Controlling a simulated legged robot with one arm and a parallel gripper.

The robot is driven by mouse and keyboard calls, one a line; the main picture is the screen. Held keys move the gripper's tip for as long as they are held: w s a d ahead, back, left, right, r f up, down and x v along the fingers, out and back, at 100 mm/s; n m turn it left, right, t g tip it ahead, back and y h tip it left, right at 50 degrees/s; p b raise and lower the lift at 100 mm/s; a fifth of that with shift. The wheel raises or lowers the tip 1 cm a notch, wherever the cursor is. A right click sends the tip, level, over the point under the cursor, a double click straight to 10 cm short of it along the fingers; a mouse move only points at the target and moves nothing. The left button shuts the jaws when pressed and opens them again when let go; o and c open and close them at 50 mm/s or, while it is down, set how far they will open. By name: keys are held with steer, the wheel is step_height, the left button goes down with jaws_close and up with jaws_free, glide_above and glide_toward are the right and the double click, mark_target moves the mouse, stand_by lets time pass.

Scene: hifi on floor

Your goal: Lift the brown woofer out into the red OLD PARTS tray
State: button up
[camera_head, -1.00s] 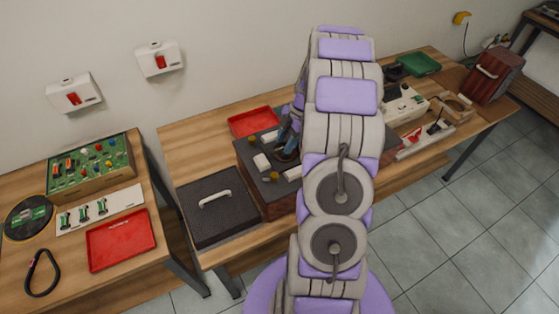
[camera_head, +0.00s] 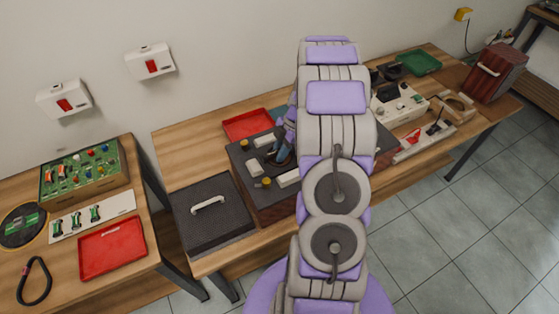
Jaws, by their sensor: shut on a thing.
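My gripper (camera_head: 283,155) reaches down into the open dark speaker cabinet (camera_head: 268,207) on the middle table. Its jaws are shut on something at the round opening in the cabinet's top. The brown woofer is not clearly visible; my arm and fingers cover that spot, so I take the held thing to be it without seeing its outline. One red tray (camera_head: 228,137) lies just behind the cabinet and another red tray (camera_head: 84,275) lies on the left table. No label is readable on either, so I cannot tell which is OLD PARTS.
Small white and yellow parts sit on the cabinet's top around the opening. A black panel with a white handle (camera_head: 212,232) lies left of the cabinet. A green tray (camera_head: 437,68), a white device (camera_head: 398,116) and a red-brown box (camera_head: 478,84) stand to the right.

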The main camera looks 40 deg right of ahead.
steer(key=shift+d, duration=0.25)
jaws_close()
steer(key=shift+w+a, duration=0.1)
steer(key=shift+a, duration=0.4)
